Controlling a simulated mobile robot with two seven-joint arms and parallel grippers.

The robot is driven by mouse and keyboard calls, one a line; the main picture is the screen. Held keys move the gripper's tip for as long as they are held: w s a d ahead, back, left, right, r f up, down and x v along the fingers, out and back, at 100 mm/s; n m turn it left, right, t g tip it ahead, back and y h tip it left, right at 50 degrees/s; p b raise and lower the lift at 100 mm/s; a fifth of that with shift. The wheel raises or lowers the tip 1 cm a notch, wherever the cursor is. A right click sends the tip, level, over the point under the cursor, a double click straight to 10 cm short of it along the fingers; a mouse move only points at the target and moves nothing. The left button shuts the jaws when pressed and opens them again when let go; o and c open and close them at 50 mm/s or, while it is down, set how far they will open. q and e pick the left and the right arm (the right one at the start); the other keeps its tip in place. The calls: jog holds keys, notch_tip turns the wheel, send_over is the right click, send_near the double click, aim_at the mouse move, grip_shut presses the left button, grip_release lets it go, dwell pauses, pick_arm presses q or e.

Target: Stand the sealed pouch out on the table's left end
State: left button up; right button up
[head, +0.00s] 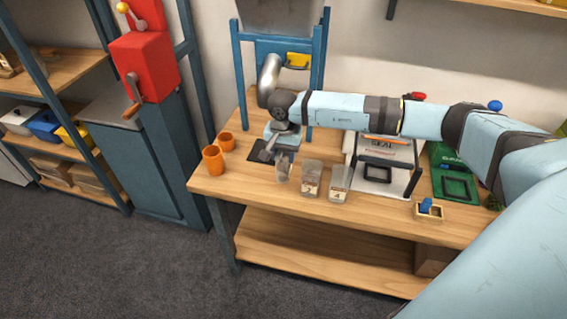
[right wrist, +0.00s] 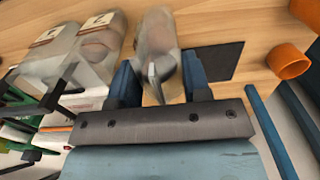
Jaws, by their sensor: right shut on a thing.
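My right gripper (head: 282,146) is shut on a clear pouch (head: 283,169), gripping it from above near the table's left part. The right wrist view shows the pouch (right wrist: 158,38) upright between the two blue fingers (right wrist: 160,85), with something brownish inside. I cannot tell whether its base touches the table. Two more clear pouches with white labels, a nearer one (head: 311,181) and one further right (head: 339,185), stand on the wooden table (head: 240,187) to its right. My left gripper is out of view.
Two orange cups (head: 213,160) (head: 226,141) stand at the table's left end. A dark mat (head: 258,153) lies behind the held pouch. The front left corner is clear.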

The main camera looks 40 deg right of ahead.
aim_at(283, 165)
notch_tip(283, 165, down, 4)
jog(key=shift+f, duration=0.3)
jog(key=o, duration=1.2)
